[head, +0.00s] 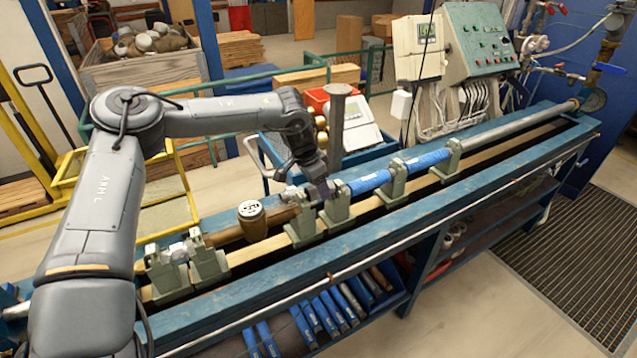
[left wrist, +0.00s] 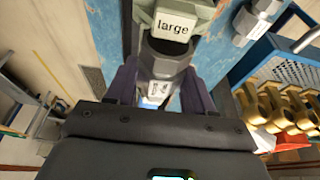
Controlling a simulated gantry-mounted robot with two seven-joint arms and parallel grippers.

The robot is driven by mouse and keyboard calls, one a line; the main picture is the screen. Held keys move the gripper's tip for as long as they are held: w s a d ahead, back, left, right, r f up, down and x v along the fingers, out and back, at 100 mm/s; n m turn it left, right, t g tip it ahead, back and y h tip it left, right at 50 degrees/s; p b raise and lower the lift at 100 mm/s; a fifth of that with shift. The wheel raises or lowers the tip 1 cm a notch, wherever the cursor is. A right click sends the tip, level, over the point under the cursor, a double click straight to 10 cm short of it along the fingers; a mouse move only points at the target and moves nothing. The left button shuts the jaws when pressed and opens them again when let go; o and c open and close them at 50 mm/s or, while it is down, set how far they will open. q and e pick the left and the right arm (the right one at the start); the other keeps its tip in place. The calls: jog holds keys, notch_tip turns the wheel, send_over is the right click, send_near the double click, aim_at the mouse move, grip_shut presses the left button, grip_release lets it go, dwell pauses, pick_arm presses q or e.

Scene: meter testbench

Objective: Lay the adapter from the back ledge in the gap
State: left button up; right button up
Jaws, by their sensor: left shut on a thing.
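My left gripper (head: 320,190) is at the bench line, near the paired grey-green supports (head: 337,207) between the brown meter body and the blue pipe. In the left wrist view its two purple fingers (left wrist: 160,82) are shut on a grey metal adapter (left wrist: 167,62) with a hexagonal part. A grey-green block marked "large" (left wrist: 174,28) is right beyond the adapter; I cannot tell whether they touch. In the head view the gripper and arm mostly hide the adapter and the back ledge behind it. My right gripper is not in view.
The brown meter (head: 251,213) lies left of the gripper. The blue pipe (head: 370,182) lies in supports to the right. Loose metal fittings (left wrist: 250,22) and a blue tray of brass parts (left wrist: 280,105) are at the right of the wrist view. A grey post (head: 338,120) stands close behind.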

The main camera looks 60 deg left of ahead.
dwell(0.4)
pick_arm(q)
jog(key=shift+w+f, duration=0.1)
jog(key=shift+f, duration=0.05)
jog(key=shift+f+b, duration=0.2)
jog(key=shift+b, duration=0.3)
jog(key=shift+f, duration=0.15)
dwell(0.6)
jog(key=shift+f+b, duration=1)
jog(key=shift+f, duration=0.25)
jog(key=shift+f+b, duration=0.3)
jog(key=shift+b, duration=0.05)
dwell(0.4)
